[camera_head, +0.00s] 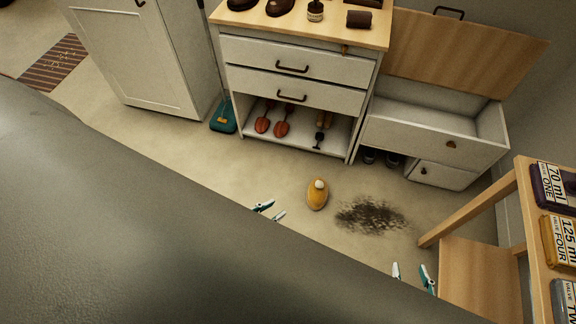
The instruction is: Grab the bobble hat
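A mustard-yellow rounded thing with a pale knob on top, which looks like the bobble hat (317,194), sits on the open floor near the middle of the head view. My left gripper (271,211) shows only its fingertips, to the left of the hat and slightly nearer; they are apart, with nothing seen between them. My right gripper (412,275) is to the right and nearer, beside the wooden stand; its fingertips are spread and empty. The rest of both grippers is hidden behind the large grey shape in the foreground. Neither gripper touches the hat.
A dark dirt patch (371,215) lies right of the hat. A white drawer cabinet (290,73) with shoes stands behind, beside an open-lidded white chest (430,131). A wooden stand (480,278) with labelled tins is at right. A teal broom (223,118) stands left.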

